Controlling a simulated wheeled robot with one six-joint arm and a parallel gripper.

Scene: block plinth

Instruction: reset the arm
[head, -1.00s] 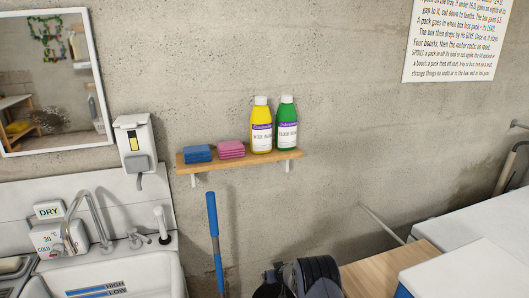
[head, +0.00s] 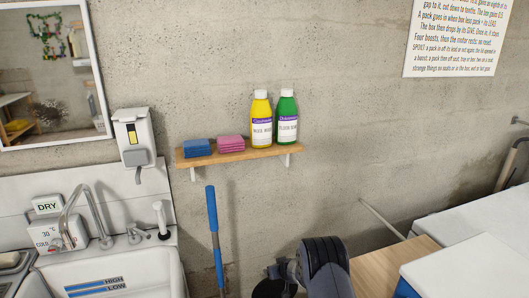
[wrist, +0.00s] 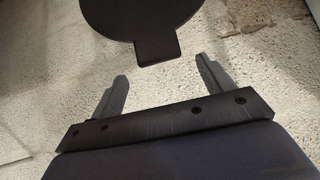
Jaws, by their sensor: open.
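My gripper (wrist: 162,72) shows in the wrist view with its two grey fingers wide apart. Nothing is between the fingers, and a rough pale concrete surface lies beyond them. A dark rounded shape with a short square tab (wrist: 155,48) is at the top of that view, just past the fingertips; I cannot tell what it is. In the head view my dark arm rises at the bottom centre, in front of the wall and below the shelf. My fingers cannot be made out there.
A wooden shelf (head: 240,154) holds blue sponges (head: 197,148), pink sponges (head: 231,143), a yellow bottle (head: 262,119) and a green bottle (head: 287,119). A blue-handled pole (head: 212,211) leans below. A sink (head: 120,272) is left; a wooden surface (head: 385,270) and white-topped units (head: 465,265) are right.

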